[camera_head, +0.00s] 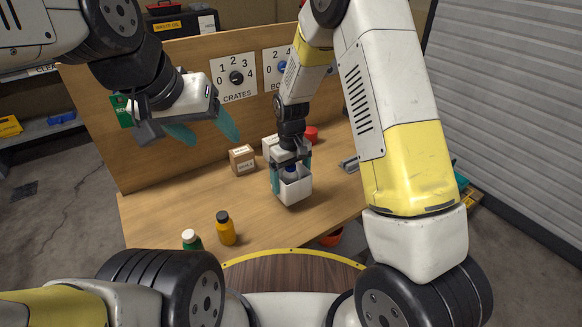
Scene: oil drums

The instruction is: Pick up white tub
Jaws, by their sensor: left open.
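A white tub (294,191) with an open top is on the wooden table, right of the middle. Something dark blue shows in its opening. My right gripper (291,172) is over the tub from above, with teal fingers down at its left and right sides. I cannot tell whether the fingers press on it or whether the tub's base touches the table. My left gripper (204,131) is open and empty, in the air at the upper left in front of the upright board, well away from the tub.
A cardboard box (242,159) and a white box (270,146) stand behind the tub, with a red object (311,134) nearby. An orange bottle (225,228) and a green bottle (191,239) stand front left. The board (180,70) closes the table's back.

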